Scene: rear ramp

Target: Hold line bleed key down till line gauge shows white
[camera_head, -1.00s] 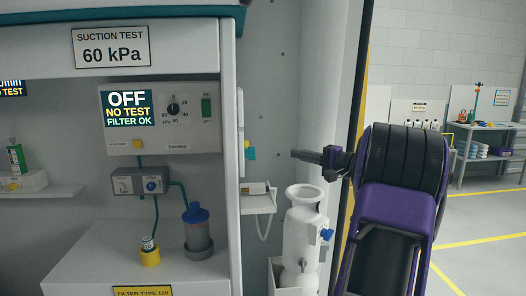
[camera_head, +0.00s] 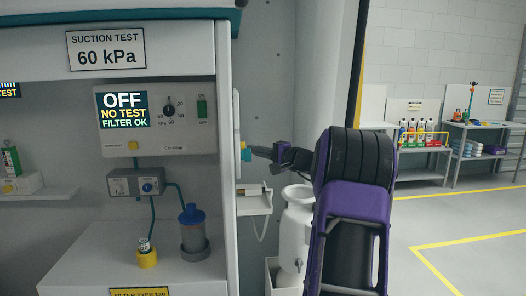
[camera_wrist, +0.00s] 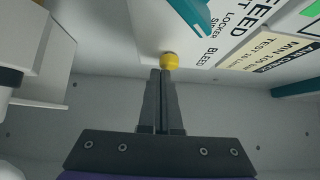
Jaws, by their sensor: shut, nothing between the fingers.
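A yellow round key (camera_wrist: 170,60) sits on a white panel (camera_wrist: 150,25) beside the word BLEED in the wrist view. My gripper (camera_wrist: 161,74) is shut and empty, with its fingertips right at the key's near side. I cannot tell whether they touch it or whether the key is pressed. No line gauge face can be made out in either view.
A teal lever-like part (camera_wrist: 188,14) hangs over the panel near the key. Below my gripper are a small white shelf (camera_head: 254,203) and a white canister (camera_head: 297,225). A suction unit (camera_head: 160,118) reading OFF is on the left. The floor at right is open.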

